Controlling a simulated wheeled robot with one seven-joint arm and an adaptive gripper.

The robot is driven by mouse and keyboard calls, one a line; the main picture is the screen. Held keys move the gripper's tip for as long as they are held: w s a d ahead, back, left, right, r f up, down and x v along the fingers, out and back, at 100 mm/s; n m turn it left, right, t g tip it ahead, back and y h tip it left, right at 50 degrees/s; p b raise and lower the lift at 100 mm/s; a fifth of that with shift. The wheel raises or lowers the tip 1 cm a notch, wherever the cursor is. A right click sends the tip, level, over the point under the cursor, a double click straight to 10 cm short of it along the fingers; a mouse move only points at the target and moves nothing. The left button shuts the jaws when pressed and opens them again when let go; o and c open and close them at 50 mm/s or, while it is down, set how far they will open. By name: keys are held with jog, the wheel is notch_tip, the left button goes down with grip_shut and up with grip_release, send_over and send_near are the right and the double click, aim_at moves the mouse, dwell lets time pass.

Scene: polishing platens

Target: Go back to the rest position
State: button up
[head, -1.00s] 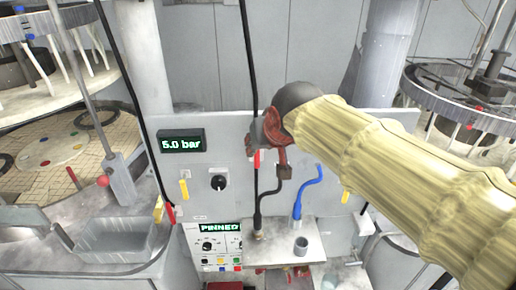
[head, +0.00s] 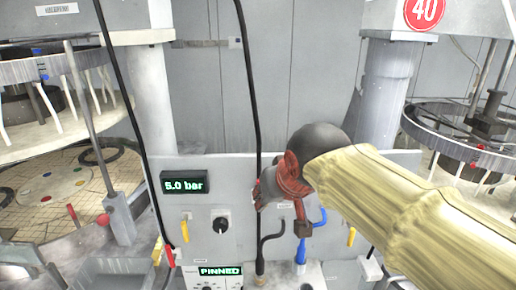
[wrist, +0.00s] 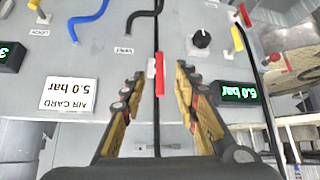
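My gripper shows in the wrist view (wrist: 158,88) with its two fingers spread apart. Nothing is clasped between the fingertips; a red handle (wrist: 160,75) on the panel shows in the gap behind them. In the head view my arm, in a yellowish sleeve, reaches in from the right. My gripper there (head: 262,190) is partly hidden by its own wrist and is in front of the grey control panel (head: 200,170).
The panel carries a 5.0 bar display (head: 185,182), a black knob (head: 220,224), a blue hose (head: 301,250) and a PINNED display (head: 220,271). A black cable (head: 250,100) hangs in front. Round polishing machines stand at left (head: 50,180) and right (head: 470,135).

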jog(key=s+d+f+m+b, duration=0.1)
jog(key=s+d+f+b, duration=0.1)
jog(key=s+d+f, duration=0.2)
jog(key=s+d+f+m+g+h+b, duration=0.1)
jog(key=s+d+f+b, duration=0.1)
jog(key=s+d+f, duration=0.3)
jog(key=s+d+f+g+b, duration=0.1)
jog(key=s+d+f+b, duration=0.2)
jog(key=s+f, duration=0.7)
jog(key=shift+s+d+f+m+h, duration=0.4)
jog(key=shift+d+f, duration=0.5)
jog(key=shift+f, duration=1.1)
jog(key=shift+c, duration=0.5)
